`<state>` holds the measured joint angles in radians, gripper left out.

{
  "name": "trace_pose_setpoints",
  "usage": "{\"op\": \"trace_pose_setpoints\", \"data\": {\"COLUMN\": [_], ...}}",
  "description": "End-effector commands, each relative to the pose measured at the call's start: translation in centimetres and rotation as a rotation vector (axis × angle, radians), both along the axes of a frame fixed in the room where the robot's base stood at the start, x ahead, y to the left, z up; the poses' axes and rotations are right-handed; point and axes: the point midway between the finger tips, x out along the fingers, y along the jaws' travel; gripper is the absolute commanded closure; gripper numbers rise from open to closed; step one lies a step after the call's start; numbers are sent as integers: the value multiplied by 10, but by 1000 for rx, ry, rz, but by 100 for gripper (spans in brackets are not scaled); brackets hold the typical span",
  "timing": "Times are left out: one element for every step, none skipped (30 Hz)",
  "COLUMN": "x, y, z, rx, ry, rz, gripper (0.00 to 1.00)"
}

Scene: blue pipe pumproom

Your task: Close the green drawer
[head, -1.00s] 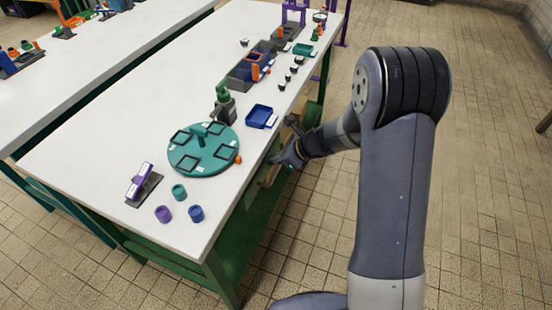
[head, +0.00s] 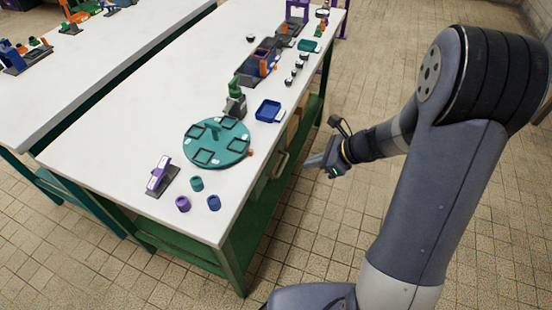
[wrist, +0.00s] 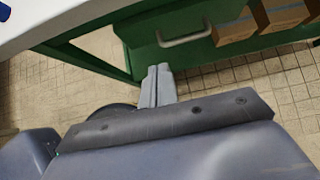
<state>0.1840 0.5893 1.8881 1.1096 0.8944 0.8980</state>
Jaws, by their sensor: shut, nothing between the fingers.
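The green drawer (wrist: 180,25) is under the white tabletop in the wrist view, with a light grey bar handle (wrist: 185,38) on its front. In the head view its handle (head: 280,165) shows just below the table's right edge. The front looks close to the green frame; I cannot tell whether it is fully flush. My gripper (head: 308,165) is shut and empty, out over the floor to the right of the drawer. In the wrist view its two fingertips (wrist: 159,68) are together, below the handle and apart from it.
Cardboard boxes (wrist: 238,28) sit beside the drawer under the table. The white tabletop (head: 120,135) holds a teal round tray (head: 217,158), a blue bin (head: 268,111) and small coloured cups. The tiled floor (head: 310,240) right of the table is clear.

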Motion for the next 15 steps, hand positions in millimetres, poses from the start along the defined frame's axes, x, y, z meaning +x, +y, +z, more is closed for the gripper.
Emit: {"op": "trace_pose_setpoints", "data": {"x": [-7, -9, -10, -10, -9, -7, -7, -6, -4, -2, -1, 1, 3, 4, 7], "y": [-3, -4, -3, -1, 1, 4, 7, 11, 16, 20, 24, 31, 35, 39, 45], "z": [3, 2, -1, -4, -7, -11, -14, -18, -24, -29, -33, -40, -45, -49, -55], "rx": [1, 0, 0, -1, 0, 0, 0, 0, 0, 0, 1, -1, 0, 0, -1], "ry": [3, 1, 1, 0, -1, -1, 0, 1, 2, 2, 2, 3, 2, 3, 1], "rz": [-6, -4, -4, -3, -2, -1, 1, 2, 1, 2, 2, 4, 1, 3, 2], "gripper": [100, 100, 100, 100, 100, 100, 100, 100, 100, 100, 100, 100, 100, 100, 100]}}
